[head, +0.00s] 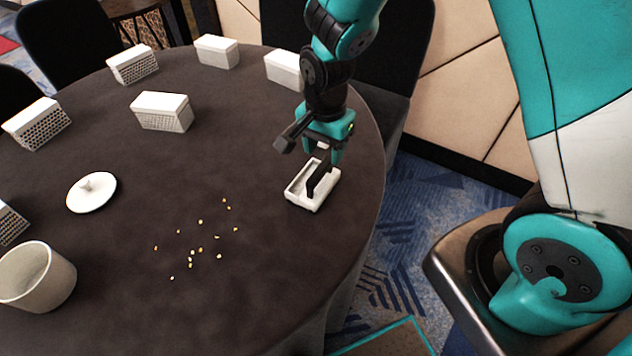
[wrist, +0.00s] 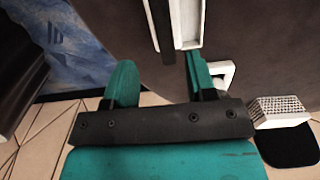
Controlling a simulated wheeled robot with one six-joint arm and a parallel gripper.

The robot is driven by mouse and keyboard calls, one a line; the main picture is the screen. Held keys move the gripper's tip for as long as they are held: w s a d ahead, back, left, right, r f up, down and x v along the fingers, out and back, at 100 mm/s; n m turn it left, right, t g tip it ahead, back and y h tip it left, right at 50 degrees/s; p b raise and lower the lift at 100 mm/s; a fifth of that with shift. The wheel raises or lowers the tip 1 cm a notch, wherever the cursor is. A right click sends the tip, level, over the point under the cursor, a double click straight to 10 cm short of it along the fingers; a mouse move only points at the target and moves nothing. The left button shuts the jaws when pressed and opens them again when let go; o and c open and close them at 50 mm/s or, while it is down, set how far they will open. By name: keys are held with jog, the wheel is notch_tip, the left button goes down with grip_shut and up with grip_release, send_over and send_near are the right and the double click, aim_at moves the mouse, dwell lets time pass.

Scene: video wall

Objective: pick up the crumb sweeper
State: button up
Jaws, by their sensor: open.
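The crumb sweeper (head: 297,195) is a small white tray with a dark upright handle, near the right edge of the round table. In the wrist view its white tray (wrist: 189,25) and dark handle (wrist: 160,22) show at the top, ahead of my fingers. My gripper (head: 324,156) is above the sweeper, fingers pointing down. In the wrist view my gripper (wrist: 160,75) has its two teal fingers apart with nothing between them, and the handle roughly in line with the gap. Part of the sweeper is hidden by the gripper in the head view.
Crumbs (head: 200,222) lie scattered left of the sweeper. A white lid (head: 91,193), a white pot (head: 37,276) and several white perforated boxes (head: 162,111) stand on the dark tablecloth (head: 130,310). A dark chair (head: 385,55) is behind the table.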

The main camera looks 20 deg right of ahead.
aim_at(321, 167)
jog(key=shift+w+a+f+p, duration=0.1)
jog(key=shift+a+f+p, duration=0.05)
jog(key=shift+f, duration=1.4)
jog(key=shift+w+a+f+p, duration=0.1)
jog(key=shift+f+p, duration=0.05)
jog(key=shift+f, duration=1.4)
jog(key=shift+f, duration=0.25)
grip_shut()
